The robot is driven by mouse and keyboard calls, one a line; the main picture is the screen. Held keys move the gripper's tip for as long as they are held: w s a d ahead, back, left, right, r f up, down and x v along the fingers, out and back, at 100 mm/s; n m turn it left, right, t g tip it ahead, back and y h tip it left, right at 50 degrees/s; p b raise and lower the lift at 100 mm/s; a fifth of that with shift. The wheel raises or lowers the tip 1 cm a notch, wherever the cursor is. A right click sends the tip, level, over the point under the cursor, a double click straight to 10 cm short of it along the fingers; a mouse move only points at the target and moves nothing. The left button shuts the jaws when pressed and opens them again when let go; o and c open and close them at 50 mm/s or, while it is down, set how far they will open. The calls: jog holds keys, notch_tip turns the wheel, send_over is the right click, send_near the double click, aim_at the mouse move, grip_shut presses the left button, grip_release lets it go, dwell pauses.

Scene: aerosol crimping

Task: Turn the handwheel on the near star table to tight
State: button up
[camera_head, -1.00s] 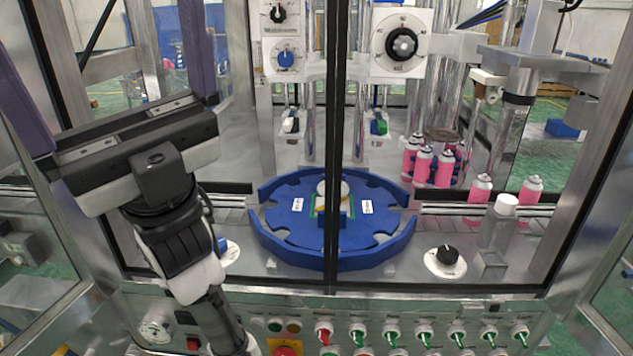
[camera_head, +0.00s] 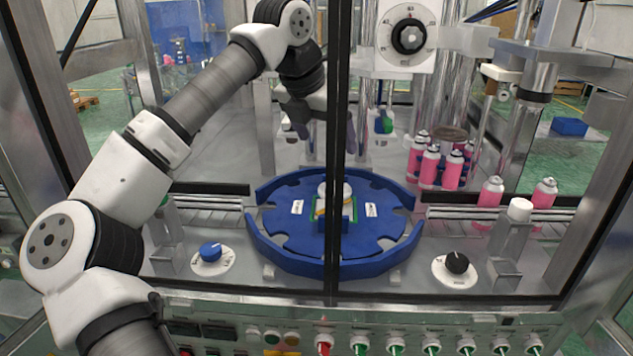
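The blue star table (camera_head: 290,255) lies in the middle of the machine deck, behind the dark door post. At its centre stands a small round white and gold part (camera_head: 347,190) on a green and white base, which looks like the handwheel; the post hides part of it. My gripper (camera_head: 325,135) points down above the back of the star table, apart from the central part. Its two dark fingers show on either side of the post with a gap between them. Nothing shows between them, though the post covers the middle.
The upright door post (camera_head: 336,60) stands in front of the table. A blue knob (camera_head: 210,252) and a black knob (camera_head: 457,263) sit on dials at either side. Pink cans (camera_head: 430,168) stand at the right. A switch panel (camera_head: 230,310) runs along the front.

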jog(key=a, duration=0.1)
jog(key=p, duration=0.3)
send_near(333, 189)
jog(key=shift+y, duration=0.3)
jog(key=x, duration=0.8)
jog(key=shift+d, duration=0.25)
